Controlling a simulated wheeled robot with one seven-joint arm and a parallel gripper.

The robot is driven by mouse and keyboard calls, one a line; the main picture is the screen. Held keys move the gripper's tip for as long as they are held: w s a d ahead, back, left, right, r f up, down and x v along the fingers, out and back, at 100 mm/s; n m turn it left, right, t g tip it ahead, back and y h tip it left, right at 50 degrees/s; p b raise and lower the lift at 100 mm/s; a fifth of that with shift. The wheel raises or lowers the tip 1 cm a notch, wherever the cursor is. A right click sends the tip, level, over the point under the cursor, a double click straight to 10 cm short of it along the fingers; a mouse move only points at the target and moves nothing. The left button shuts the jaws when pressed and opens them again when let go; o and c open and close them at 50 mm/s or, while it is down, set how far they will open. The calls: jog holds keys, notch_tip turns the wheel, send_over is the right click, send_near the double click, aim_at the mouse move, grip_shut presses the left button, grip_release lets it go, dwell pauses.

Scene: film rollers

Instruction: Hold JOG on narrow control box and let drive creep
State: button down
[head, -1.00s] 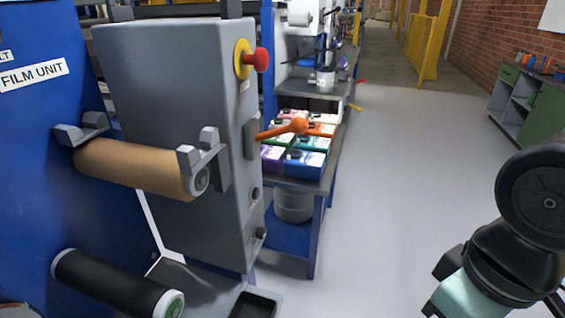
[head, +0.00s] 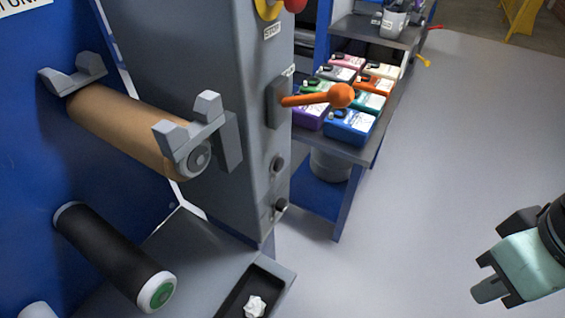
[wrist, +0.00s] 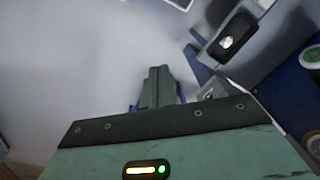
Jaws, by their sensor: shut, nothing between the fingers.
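The narrow grey control box (head: 215,95) stands left of centre in the head view. Its narrow side carries a red button (head: 295,4) on yellow, cut by the top edge, an orange-knobbed lever (head: 318,98) and two dark round buttons, an upper one (head: 277,163) and a lower one (head: 281,205). I cannot read which is JOG. My gripper (head: 488,291) is at the lower right, over the floor, well apart from the box. Its fingers are shut and empty, and also show in the wrist view (wrist: 157,88).
A tan roller (head: 130,130) and a black roller (head: 112,255) stick out from the blue panel at left. A grey ledge has a dark tray with a crumpled white scrap (head: 255,306). Behind stands a bench with coloured containers (head: 348,127). The floor at right is clear.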

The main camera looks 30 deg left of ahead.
jog(key=w+a+f+m+y, duration=0.3)
jog(key=w+a+f+m, duration=0.15)
jog(key=a+f, duration=0.5)
jog(key=m+t+y, duration=0.6)
jog(key=m+t, duration=0.5)
jog(key=m, duration=1.4)
send_near(279, 165)
jog(key=w+d+f, duration=0.3)
jog(key=w+d, duration=0.3)
jog(key=d, duration=0.1)
jog(key=shift+a+f, duration=0.1)
jog(key=shift+f, duration=0.05)
jog(key=shift+a, duration=0.1)
jog(key=a, duration=0.8)
jog(key=shift+w+a+b, duration=0.3)
jog(key=shift+w+b, duration=0.05)
jog(key=shift+a, duration=0.15)
jog(key=shift+a, duration=0.3)
